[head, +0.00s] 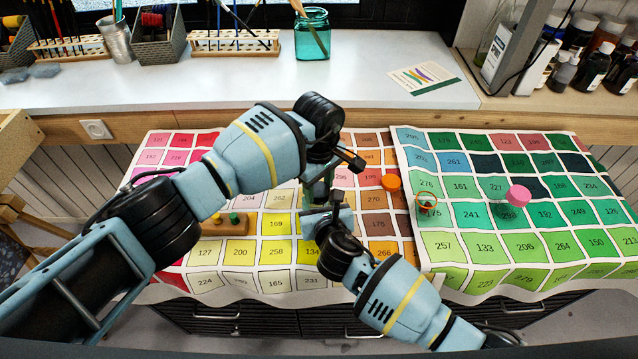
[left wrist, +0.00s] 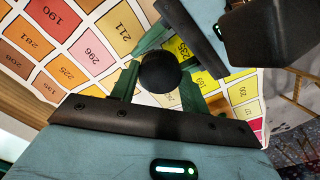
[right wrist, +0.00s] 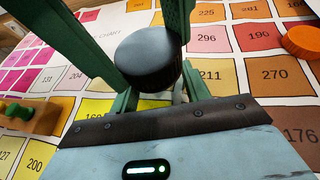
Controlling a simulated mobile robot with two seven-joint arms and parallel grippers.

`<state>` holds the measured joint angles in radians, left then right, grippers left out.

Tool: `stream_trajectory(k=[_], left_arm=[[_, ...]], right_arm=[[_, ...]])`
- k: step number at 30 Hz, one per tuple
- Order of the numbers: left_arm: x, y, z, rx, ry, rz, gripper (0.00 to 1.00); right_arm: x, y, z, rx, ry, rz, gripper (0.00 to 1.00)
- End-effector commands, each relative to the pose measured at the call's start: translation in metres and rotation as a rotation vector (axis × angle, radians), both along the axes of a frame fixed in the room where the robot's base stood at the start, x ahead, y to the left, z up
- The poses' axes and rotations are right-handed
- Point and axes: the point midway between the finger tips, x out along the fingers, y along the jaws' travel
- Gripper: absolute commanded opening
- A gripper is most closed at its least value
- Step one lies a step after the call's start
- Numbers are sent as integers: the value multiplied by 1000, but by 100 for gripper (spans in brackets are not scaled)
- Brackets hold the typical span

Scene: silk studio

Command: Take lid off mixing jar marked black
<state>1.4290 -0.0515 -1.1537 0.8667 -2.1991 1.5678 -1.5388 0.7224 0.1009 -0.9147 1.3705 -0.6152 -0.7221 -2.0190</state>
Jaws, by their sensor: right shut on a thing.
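The black lid (right wrist: 148,60) is a short dark cylinder in the right wrist view, and a dark round shape in the left wrist view (left wrist: 161,72). In the head view it is hidden behind my arms. My right gripper (head: 326,207) is shut at the jar, under the lid; the jar body is mostly hidden. My left gripper (head: 318,188) comes down from above, its green fingers spread on opposite sides of the lid. Whether they touch it, I cannot tell.
An orange lid (head: 392,182), a pink lid (head: 518,194) and a small jar with orange in it (head: 427,204) stand right of my grippers on the colour-chart cloths (head: 470,216). A wooden block with coloured pegs (head: 225,226) lies left. A teal jar (head: 312,36) stands behind.

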Motion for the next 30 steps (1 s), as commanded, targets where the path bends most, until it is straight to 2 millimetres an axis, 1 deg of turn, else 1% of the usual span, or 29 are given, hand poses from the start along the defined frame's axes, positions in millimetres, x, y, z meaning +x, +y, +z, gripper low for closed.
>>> stream_trajectory(k=[1, 5, 8, 11, 18, 21, 24, 30], left_arm=[[0, 0, 0, -1, -2, 0, 34], [0, 0, 1, -1, -2, 0, 17], [1, 0, 1, -1, -3, 11, 17], [1, 0, 1, -1, -2, 79, 17], [1, 0, 1, -2, -1, 396, 17], [1, 0, 1, -2, -2, 490, 17], [1, 0, 1, -2, -1, 541, 17], [1, 0, 2, -3, -2, 553, 17]], right_arm=[[0, 1, 0, 0, 0, 2, 0], [-1, 1, 0, 0, 0, 3, 0], [-1, 1, 0, 0, 0, 3, 0], [-1, 2, 0, 1, -1, 4, 0], [-1, 2, 0, 2, 0, 5, 0], [-1, 2, 0, 2, 0, 5, 0], [-1, 2, 0, 2, 0, 5, 0], [-1, 3, 0, 2, 1, 6, 0]])
